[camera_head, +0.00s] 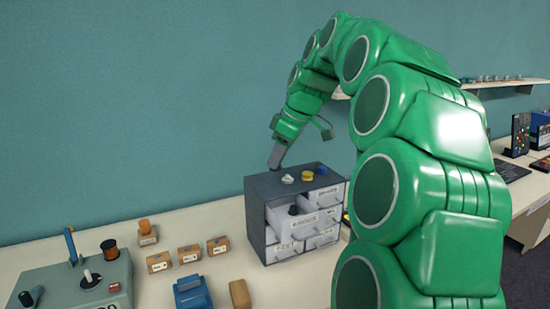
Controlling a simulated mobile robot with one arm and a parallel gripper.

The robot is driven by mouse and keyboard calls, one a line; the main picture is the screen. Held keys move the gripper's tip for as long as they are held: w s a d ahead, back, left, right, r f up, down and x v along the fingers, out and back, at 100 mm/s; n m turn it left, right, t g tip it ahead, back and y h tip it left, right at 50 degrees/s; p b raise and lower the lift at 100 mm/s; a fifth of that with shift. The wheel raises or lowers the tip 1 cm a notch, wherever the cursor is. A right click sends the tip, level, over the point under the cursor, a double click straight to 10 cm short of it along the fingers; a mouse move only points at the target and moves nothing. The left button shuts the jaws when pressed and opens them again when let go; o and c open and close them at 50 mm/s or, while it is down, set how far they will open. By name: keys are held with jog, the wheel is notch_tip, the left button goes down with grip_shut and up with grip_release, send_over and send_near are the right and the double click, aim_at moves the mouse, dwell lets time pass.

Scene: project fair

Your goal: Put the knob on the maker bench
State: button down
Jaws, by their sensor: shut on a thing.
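My gripper (276,156) is above the back left corner of a grey drawer cabinet (256,218), pointing down. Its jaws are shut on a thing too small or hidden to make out. On the cabinet top sit a white knob-like piece (288,179), a yellow one (307,176) and another yellow one (321,169) behind it. An upper drawer (318,221) is pulled out, and a dark knob-like piece (293,210) shows inside it. I cannot tell which of these benches is the maker bench. The cabinet stands on a pale bench (200,228).
On the pale bench are a grey-green control box (70,285), several small cardboard boxes (189,254), a blue device (192,292) and a brown block (240,294). A wall shelf (500,85) and another bench (530,190) with dark panels are at right. My green arm hides part of the right side.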

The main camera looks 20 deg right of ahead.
jog(key=s+a+r, duration=0.1)
jog(key=s+r, duration=0.1)
jog(key=s, duration=0.2)
jog(key=w+a+f, duration=0.6)
jog(key=f, duration=0.2)
jog(key=w+a+f, duration=0.5)
jog(key=f, duration=0.4)
jog(key=w+a+f, duration=0.6)
jog(key=f, duration=0.2)
jog(key=w+f, duration=0.3)
jog(key=w, duration=0.1)
jog(key=w+f, duration=0.3)
jog(key=w, duration=0.1)
jog(key=w+f, duration=0.3)
jog(key=w, duration=0.1)
jog(key=shift+w+d, duration=0.1)
jog(key=shift+w, duration=0.25)
jog(key=shift+w+f, duration=0.35)
jog(key=shift+f, duration=0.2)
jog(key=shift+w+f, duration=0.1)
jog(key=shift+f, duration=1.5)
jog(key=shift+f, duration=0.1)
